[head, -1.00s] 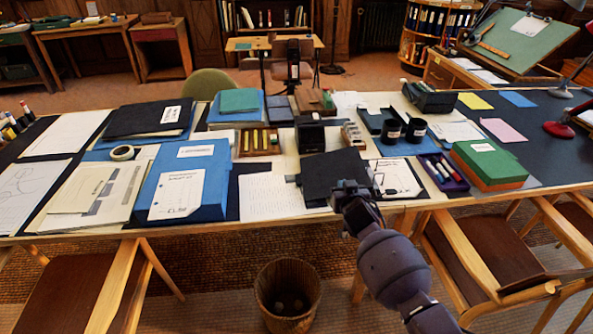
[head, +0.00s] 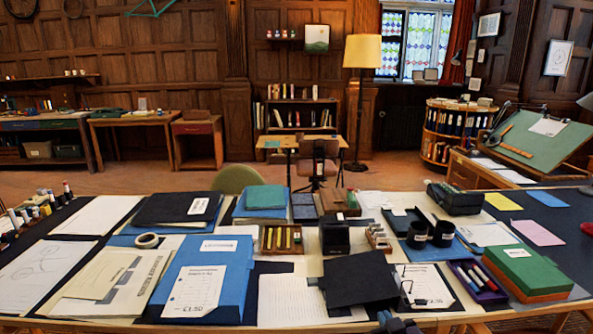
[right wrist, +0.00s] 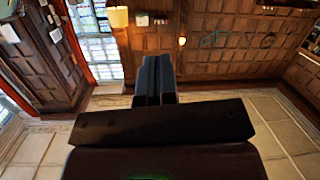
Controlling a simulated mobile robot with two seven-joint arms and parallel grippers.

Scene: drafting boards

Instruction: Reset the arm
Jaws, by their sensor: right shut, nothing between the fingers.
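My right gripper (head: 394,325) shows only as a small dark piece at the bottom edge of the head view, by the table's front edge. In the right wrist view its two dark fingers (right wrist: 155,75) are together with nothing between them. They point toward wood-panelled walls, with no object near the tips. My left gripper is not in view.
The long table carries a blue box file (head: 212,277), a black folder (head: 357,278) near the front edge, two black cups (head: 443,234), a purple pen tray (head: 478,281) and a green box (head: 524,266). A floor lamp (head: 362,52) stands behind.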

